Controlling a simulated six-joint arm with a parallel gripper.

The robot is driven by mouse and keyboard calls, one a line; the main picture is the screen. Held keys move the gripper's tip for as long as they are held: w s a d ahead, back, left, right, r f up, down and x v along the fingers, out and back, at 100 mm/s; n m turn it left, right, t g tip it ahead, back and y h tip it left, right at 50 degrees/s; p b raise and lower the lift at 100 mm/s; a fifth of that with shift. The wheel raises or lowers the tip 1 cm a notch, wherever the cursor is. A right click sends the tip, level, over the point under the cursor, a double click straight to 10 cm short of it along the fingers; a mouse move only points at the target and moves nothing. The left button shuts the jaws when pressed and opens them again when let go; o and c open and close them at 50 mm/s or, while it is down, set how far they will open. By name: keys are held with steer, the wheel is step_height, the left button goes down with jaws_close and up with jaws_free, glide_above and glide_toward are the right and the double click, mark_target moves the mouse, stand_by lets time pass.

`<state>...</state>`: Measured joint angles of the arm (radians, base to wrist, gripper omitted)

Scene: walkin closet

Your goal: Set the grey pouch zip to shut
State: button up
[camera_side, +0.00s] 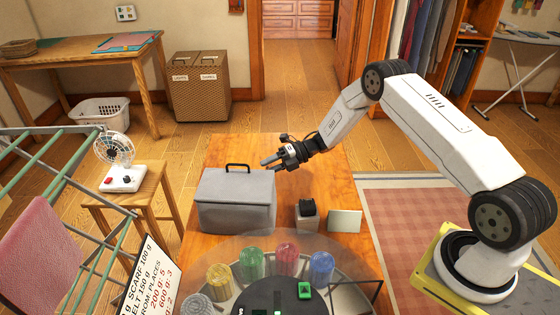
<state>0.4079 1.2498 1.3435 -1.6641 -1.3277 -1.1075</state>
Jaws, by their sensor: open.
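The grey pouch (236,203) stands on the wooden table, left of centre. It is a boxy grey shape with a dark handle (237,167) on top. Its zip is too small to make out, so I cannot tell whether it is open or shut. My gripper (268,163) is open and appears empty. Its fingers point left, just above and beside the pouch's upper right corner. I cannot tell from this view whether they touch it.
A small block with a black top (307,213) and a pale card (345,221) sit right of the pouch. Several coloured containers, including a green one (252,264), stand in front under a clear dome. A fan (118,160) stands on a stool at left. The table behind the pouch is clear.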

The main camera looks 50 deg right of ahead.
steer(key=v, duration=0.7)
stand_by(0.4)
steer(key=w+a+r+m+t+h, duration=0.3)
steer(key=r+m+t+h, duration=0.2)
steer(key=r+m+h, duration=0.85)
steer(key=s+a+f+m+g, duration=0.1)
steer(key=s+a+m+g, duration=0.1)
steer(key=s+m, duration=0.4)
steer(key=s+a+f+m+g, duration=0.1)
steer(key=s+a+m+g, duration=0.2)
steer(key=s+m, duration=0.3)
steer(key=s+a+f+m+g, duration=0.1)
steer(key=s+a+m+g, duration=0.2)
steer(key=s, duration=1.1)
steer(key=m+g, duration=0.1)
steer(key=m, duration=0.2)
steer(key=shift+s, duration=0.3)
steer(key=shift+m, duration=0.25)
